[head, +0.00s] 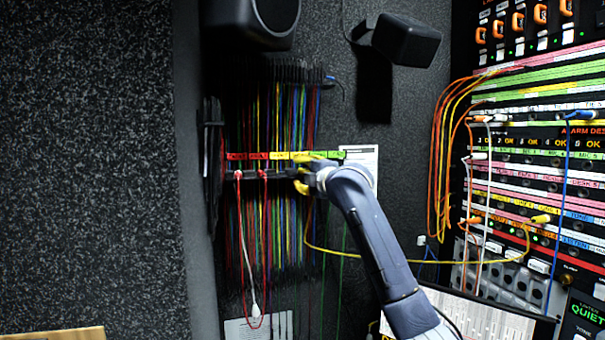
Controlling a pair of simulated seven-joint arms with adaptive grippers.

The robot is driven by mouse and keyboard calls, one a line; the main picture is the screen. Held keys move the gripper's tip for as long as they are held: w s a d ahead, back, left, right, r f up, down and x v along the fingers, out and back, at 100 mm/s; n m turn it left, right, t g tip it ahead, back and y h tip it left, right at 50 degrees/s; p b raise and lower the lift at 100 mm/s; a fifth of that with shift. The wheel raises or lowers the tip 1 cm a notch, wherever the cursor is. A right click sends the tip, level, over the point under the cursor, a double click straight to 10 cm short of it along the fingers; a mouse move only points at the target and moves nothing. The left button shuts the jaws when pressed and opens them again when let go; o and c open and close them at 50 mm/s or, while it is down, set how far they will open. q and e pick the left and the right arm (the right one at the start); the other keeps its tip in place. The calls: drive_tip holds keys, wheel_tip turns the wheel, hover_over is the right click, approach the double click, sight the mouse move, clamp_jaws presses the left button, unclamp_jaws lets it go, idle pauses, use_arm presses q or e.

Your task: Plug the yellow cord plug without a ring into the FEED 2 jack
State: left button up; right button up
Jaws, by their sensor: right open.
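A yellow cord (420,258) hangs in a long loop between the cable rack at the centre and the patch panel on the right. At its panel end a yellow plug (540,218) sits against the panel; I cannot tell how deep it is or whether it has a ring. The cord's other end rises to my right gripper (302,174), which is open at the label strip on the rack. Yellow parts show at the fingers, but I cannot separate plug from gripper there. The FEED 2 lettering is too small to read. My left gripper is out of view.
The label strip (258,156) has red, yellow and green labels, with red cords (242,225) hanging at its left. Dense coloured cables fill the rack behind. The patch panel (560,180) carries orange, white and blue cords. Black speakers (405,40) hang above.

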drive_tip(key=shift+c, duration=0.3)
drive_tip(key=c, duration=0.6)
drive_tip(key=shift+r, duration=0.15)
clamp_jaws()
drive_tip(key=o, duration=0.5)
unclamp_jaws()
drive_tip(key=o, duration=0.9)
drive_tip(key=v, duration=1.2)
